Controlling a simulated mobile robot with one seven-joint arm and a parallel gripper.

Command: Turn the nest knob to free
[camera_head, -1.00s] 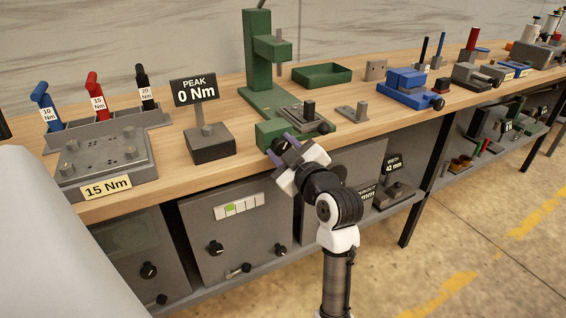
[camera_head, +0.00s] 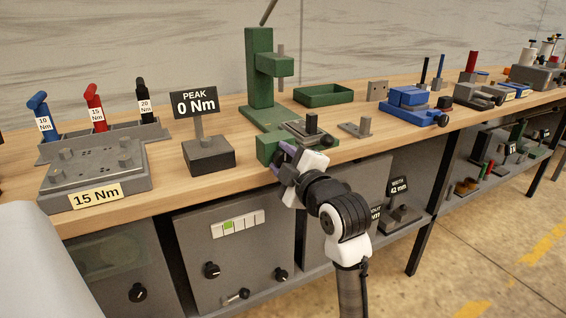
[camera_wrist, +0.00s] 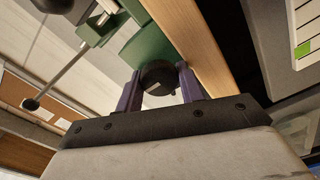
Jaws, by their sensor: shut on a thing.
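The green press (camera_head: 259,75) stands on the bench, with a grey nest plate (camera_head: 300,135) bearing an upright dark post in front of its column. My gripper (camera_head: 281,160) is at the front of the press's green base, at the bench's front edge. In the wrist view, its purple fingers (camera_wrist: 158,88) are shut on a dark round knob (camera_wrist: 157,76) with a pale mark on its face. The knob is in front of a green part of the press.
A PEAK 0 Nm display (camera_head: 195,105) stands left of the press. Grey panels with knobs (camera_head: 235,245) are below the bench edge.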

